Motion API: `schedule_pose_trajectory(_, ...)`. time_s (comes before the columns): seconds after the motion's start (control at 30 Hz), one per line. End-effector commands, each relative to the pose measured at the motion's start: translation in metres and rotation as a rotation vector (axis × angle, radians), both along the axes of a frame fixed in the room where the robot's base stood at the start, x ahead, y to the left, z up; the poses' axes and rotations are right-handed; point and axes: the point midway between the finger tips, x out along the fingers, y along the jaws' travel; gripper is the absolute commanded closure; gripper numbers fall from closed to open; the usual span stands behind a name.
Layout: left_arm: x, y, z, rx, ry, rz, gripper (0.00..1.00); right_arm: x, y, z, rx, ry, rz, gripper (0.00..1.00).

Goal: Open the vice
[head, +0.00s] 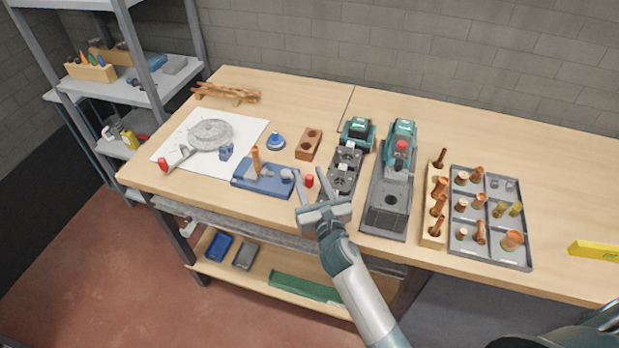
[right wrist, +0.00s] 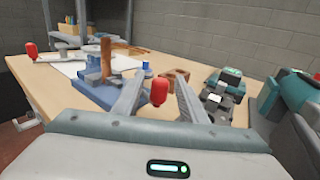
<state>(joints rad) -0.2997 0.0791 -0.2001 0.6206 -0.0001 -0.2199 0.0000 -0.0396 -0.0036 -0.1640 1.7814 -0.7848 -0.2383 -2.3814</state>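The vice (head: 262,182) is a blue bench vice near the table's front edge. An upright copper pipe (head: 256,160) stands in its jaws, and both also show in the right wrist view, the vice (right wrist: 97,94) and the pipe (right wrist: 109,56). A red knob (head: 309,181) is at the vice's right side. My right gripper (head: 314,175) is just right of the vice with its fingers apart. In the right wrist view the red knob (right wrist: 160,91) appears between the open fingers; contact cannot be told. My left gripper is not in view.
Left of the vice, a white sheet (head: 178,149) carries a round grey disc (head: 211,134) and a red-tipped lever. A brown block (head: 308,144) stands behind the gripper. Teal-and-black machines (head: 390,190) and a grey tray (head: 490,256) with copper fittings stand to the right.

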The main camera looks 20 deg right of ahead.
Motion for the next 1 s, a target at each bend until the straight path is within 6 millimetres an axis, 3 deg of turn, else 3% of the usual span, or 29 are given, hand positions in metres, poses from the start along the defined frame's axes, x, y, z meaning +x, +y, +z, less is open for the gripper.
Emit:
schedule_pose_trajectory(0.1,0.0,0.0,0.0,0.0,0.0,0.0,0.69,0.0,0.0,0.0,0.0,0.0,0.0,0.62)
schedule_pose_trajectory(0.27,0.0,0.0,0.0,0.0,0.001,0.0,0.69,0.0,0.0,0.0,0.0,0.0,0.0,0.97)
schedule_pose_trajectory(0.3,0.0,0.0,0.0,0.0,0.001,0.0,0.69,0.0,0.0,0.0,0.0,0.0,0.0,1.0)
schedule_pose_trajectory(1.0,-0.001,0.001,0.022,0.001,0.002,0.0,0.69,0.011,-0.01,0.003,-0.007,-0.006,0.174,1.0)
